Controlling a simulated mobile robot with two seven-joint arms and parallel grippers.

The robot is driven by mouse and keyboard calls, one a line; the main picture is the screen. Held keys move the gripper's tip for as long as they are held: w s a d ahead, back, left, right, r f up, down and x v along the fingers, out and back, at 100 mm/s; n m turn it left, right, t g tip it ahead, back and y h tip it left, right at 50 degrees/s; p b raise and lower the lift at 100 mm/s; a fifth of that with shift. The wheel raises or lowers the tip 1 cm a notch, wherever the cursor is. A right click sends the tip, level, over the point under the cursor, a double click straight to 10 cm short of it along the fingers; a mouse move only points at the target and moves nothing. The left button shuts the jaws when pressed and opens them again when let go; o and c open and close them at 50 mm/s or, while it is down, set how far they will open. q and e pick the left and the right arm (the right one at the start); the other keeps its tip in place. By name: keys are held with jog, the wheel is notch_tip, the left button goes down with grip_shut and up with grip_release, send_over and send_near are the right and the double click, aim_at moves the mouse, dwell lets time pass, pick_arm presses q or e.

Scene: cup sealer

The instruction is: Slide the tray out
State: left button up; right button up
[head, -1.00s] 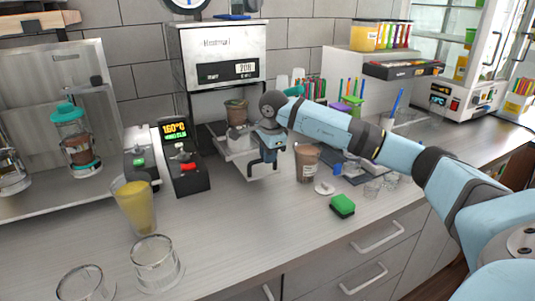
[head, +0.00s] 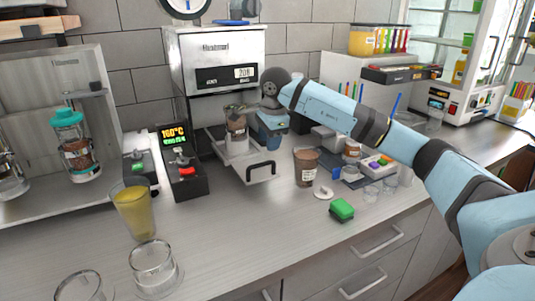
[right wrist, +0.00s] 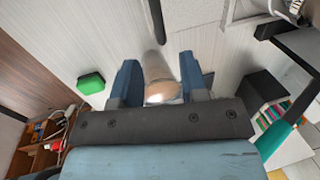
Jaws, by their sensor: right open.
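The sealing machine (head: 222,58) is a metal box with a lit "208" display. Its tray (head: 243,168) sticks out from under it toward the front, with a black handle (head: 262,168) at its front edge. A brown-filled cup (head: 237,124) stands upright in the tray. My right gripper (head: 271,142) is behind and above the handle, apart from it, beside the tray cup. In the right wrist view its jaws (right wrist: 159,85) are open and hold nothing; a cup (right wrist: 158,66) shows between and beyond them. My left gripper is not in view.
The black 160°C device (head: 184,165) is left of the tray. Glasses and a yellow drink (head: 135,209) stand front left. The front middle counter is clear.

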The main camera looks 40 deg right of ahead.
notch_tip(320, 180, up, 6)
jog(key=s, duration=0.1)
jog(key=shift+a+r, duration=0.2)
jog(key=shift+r, duration=0.05)
jog(key=shift+s, duration=0.1)
